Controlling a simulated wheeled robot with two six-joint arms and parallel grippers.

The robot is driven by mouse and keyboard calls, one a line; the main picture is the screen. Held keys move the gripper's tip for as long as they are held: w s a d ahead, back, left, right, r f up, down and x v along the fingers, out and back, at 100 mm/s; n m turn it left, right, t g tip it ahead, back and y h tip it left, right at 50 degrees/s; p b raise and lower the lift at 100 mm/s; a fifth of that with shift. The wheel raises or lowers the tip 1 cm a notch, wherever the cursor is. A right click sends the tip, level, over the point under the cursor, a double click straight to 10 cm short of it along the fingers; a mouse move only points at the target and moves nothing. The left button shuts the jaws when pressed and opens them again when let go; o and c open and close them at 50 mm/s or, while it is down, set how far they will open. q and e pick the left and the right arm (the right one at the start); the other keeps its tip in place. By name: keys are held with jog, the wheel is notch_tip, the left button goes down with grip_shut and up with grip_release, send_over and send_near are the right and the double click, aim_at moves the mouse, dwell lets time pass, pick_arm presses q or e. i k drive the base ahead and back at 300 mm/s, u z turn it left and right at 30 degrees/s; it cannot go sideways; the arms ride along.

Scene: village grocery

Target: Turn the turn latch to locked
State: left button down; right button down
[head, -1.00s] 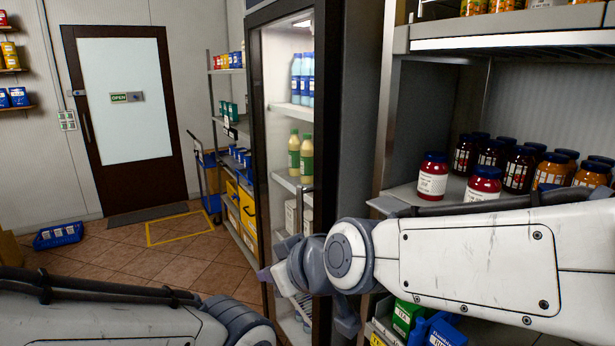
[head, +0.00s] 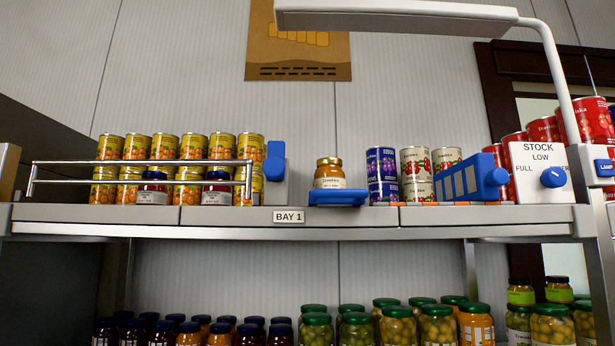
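A blue turn piece (head: 275,161) on a grey upright plate (head: 276,193) stands at the right end of the metal rail (head: 140,163), on the upper shelf in the head view. It looks like the turn latch, with its blue handle roughly upright. No locked or unlocked marking is readable on it. Neither of my grippers nor my arms show in the view.
The rail fronts several yellow cans (head: 193,147) and two dark-lidded jars. Right of the latch are a jar (head: 328,173) over a blue ledge (head: 338,197), a blue slotted piece (head: 470,180) and a STOCK dial (head: 553,177). A lamp arm (head: 400,18) overhangs. Jars fill the lower shelf.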

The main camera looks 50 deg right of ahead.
aim_at(274, 167)
jog(key=z, duration=3.05)
jog(key=k, duration=0.8)
jog(key=u, duration=1.5)
